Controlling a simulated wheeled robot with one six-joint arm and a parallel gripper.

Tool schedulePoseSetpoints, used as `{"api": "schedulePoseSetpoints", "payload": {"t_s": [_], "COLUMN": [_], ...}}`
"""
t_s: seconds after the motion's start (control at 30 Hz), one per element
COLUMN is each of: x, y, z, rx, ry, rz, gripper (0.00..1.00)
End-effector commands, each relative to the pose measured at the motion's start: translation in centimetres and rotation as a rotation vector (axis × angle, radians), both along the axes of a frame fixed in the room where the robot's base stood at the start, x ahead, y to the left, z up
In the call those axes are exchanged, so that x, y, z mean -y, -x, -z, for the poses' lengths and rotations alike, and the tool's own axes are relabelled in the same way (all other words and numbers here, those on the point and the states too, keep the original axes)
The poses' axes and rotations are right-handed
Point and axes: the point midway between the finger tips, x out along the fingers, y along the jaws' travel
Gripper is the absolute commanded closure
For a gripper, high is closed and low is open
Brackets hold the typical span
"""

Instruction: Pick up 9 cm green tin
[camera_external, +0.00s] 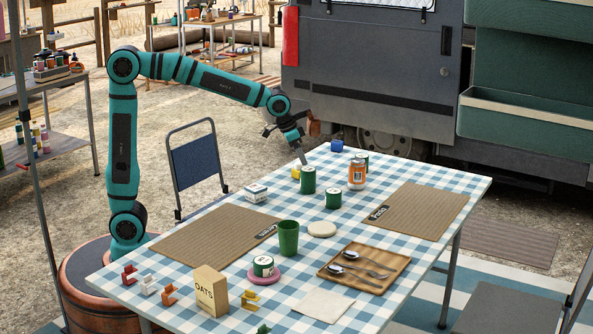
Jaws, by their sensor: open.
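Several green tins with white labels are on the checked table. The tallest-looking one (308,182) stands upright near the far left edge. A shorter green tin (333,200) is in front of it to the right, another green tin (363,157) is partly hidden behind an orange jar, and one more (263,267) sits on a pink saucer. I cannot tell from the picture which measures 9 cm.
The orange jar (357,175), a yellow item (296,173) and a blue item (337,146) stand close by. A green cup (288,238), a wooden cutlery tray (388,257), an oats box (211,291) and two brown mats share the table (455,187). A blue chair (195,160) stands behind.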

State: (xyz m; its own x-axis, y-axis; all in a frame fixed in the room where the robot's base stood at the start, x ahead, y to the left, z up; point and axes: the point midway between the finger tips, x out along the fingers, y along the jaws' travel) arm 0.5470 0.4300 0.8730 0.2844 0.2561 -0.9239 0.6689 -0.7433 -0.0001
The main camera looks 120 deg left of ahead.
Motion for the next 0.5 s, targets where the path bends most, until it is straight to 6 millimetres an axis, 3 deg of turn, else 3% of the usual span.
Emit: {"api": "schedulePoseSetpoints", "payload": {"t_s": [0.2, 0.5], "x": [-0.9, -1.5], "y": [-1.0, -1.6], "z": [3.5, 5.4], "rx": [-0.001, 0.000], "ry": [0.001, 0.000], "rz": [0.000, 0.000], "gripper": [0.23, 0.23]}}
